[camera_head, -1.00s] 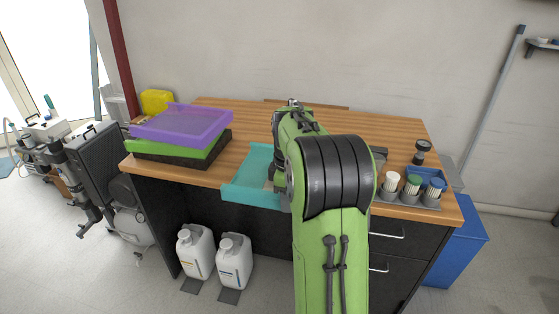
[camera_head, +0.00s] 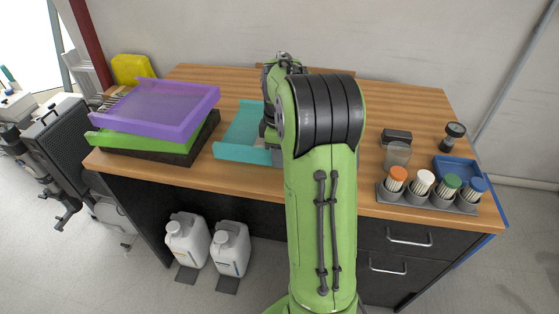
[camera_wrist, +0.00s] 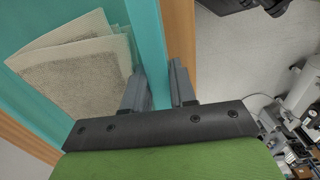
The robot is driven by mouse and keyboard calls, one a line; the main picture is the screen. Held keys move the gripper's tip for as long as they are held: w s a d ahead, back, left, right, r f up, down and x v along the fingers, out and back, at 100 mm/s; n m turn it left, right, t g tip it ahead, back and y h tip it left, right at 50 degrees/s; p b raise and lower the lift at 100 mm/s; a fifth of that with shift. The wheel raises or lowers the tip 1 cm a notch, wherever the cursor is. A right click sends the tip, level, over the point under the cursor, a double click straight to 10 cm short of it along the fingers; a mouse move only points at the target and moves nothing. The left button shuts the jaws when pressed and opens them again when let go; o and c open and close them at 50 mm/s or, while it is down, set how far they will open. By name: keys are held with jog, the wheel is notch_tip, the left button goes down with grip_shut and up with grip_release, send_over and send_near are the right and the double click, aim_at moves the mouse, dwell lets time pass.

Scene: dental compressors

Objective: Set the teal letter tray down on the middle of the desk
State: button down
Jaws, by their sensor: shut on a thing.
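The teal letter tray (camera_head: 240,134) is over the front-middle part of the wooden desk (camera_head: 300,181), to the left of my arm, which hides its right part. In the wrist view my gripper (camera_wrist: 163,88) is shut on a wall of the teal tray (camera_wrist: 149,40), with one finger on each side of it. Beige cloth-like sheets (camera_wrist: 75,70) lie inside the tray. The gripper's fingers are hidden in the head view. I cannot tell whether the tray's underside touches the desk top.
A stack of trays, purple (camera_head: 160,106) over green (camera_head: 135,145) over black, stands at the desk's left. A rack of capped containers (camera_head: 428,200), a blue tray (camera_head: 457,168) and a black-topped item (camera_head: 454,134) are at the right.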

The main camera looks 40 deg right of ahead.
aim_at(279, 179)
notch_tip(279, 179, down, 6)
jog(key=shift+f+b, duration=0.1)
jog(key=shift+b, duration=0.9)
jog(key=c, duration=0.9)
grip_release()
